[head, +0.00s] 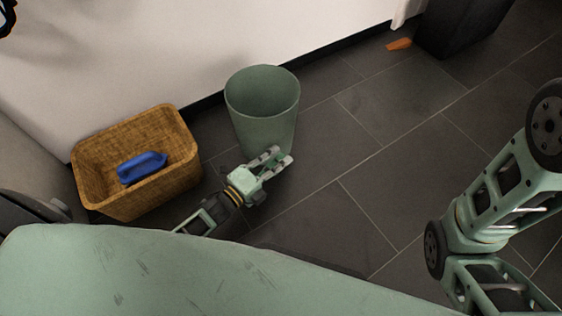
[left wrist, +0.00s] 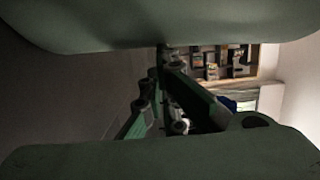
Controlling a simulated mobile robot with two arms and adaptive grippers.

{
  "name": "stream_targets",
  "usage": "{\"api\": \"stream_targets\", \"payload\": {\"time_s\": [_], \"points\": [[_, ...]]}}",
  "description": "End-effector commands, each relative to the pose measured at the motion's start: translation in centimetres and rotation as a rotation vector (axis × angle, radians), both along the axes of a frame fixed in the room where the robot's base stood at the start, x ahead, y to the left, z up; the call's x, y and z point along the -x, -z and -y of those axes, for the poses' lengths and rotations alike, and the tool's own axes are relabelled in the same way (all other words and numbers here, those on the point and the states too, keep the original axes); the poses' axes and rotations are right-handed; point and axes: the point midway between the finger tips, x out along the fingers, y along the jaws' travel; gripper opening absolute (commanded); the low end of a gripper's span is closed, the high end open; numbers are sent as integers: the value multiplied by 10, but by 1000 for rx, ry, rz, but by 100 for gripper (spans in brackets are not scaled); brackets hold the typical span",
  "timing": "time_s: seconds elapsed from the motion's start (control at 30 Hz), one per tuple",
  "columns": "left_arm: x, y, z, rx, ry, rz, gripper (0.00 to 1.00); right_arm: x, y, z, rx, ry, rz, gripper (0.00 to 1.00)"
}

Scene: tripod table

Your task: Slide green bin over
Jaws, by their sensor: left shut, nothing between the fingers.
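The green bin (head: 262,112) stands upright on the dark tiled floor near the white wall in the head view, and it looks empty. My left gripper (head: 280,158) is low in front of the bin, at its lower front side. Its fingers are shut with nothing between them. I cannot tell whether they touch the bin. In the left wrist view my left gripper's dark green fingers (left wrist: 165,100) show between two large green shapes that fill the top and bottom. My right gripper is not in view; only my right arm's links show at the right.
A wicker basket (head: 185,165) with a blue bottle-like object (head: 142,167) in it stands left of the bin. An orange piece (head: 399,44) lies by a dark box (head: 460,25) at the back right. The tiled floor (head: 390,170) right of the bin is clear.

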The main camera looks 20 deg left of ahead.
Motion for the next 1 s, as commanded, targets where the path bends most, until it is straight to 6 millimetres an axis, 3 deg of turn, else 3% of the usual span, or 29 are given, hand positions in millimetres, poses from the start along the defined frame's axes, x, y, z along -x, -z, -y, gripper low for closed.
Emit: {"api": "stream_targets", "payload": {"time_s": [0.4, 1.0], "points": [[-50, 2, -61, -3, -2, 3, 0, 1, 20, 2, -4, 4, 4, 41], [-55, 0, -66, 1, -1, 0, 0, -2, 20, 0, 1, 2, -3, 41]]}}
